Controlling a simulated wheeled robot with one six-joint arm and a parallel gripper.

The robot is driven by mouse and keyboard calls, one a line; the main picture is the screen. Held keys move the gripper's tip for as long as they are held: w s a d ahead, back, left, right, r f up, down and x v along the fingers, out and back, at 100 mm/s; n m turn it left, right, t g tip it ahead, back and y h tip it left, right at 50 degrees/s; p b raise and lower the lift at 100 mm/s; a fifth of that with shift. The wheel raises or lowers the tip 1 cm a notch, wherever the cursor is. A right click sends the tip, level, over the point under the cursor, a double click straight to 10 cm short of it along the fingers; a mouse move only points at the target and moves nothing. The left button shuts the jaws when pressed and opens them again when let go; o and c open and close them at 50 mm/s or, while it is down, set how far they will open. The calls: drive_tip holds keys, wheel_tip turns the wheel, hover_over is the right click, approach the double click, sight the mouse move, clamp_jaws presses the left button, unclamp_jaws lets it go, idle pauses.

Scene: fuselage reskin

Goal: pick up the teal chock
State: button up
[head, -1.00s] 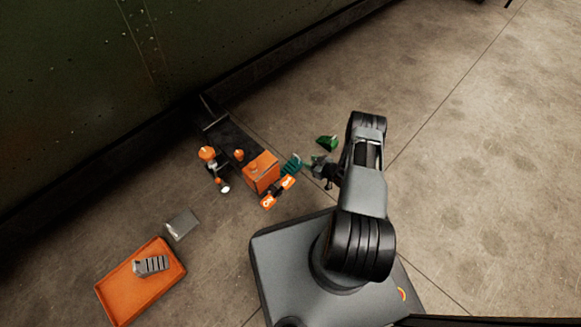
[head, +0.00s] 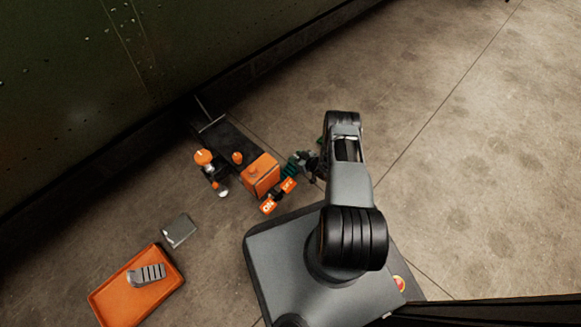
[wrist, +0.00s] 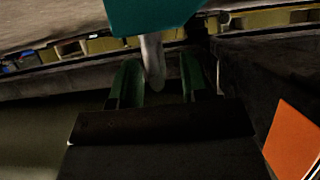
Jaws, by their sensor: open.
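The teal chock (head: 289,168) is on the floor beside the orange box, with its right side close to my gripper (head: 311,164) in the head view. In the wrist view the teal chock (wrist: 152,14) fills the top middle, and a pale grey stem-like part (wrist: 152,62) hangs from it. My gripper (wrist: 158,84) shows two green-tinted fingers, open, with the stem's lower end between them. The fingers do not visibly close on it. The head view is too small to show contact.
An orange box (head: 261,175) on a dark cart (head: 228,138) stands just left of the chock, with orange tags (head: 288,186) in front. A green chock (head: 322,143) is mostly hidden behind my arm. An orange tray (head: 112,304) lies lower left. Floor at right is clear.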

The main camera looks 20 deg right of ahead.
drive_tip(key=shift+c, duration=0.4)
clamp_jaws()
drive_tip(key=shift+w, duration=0.1)
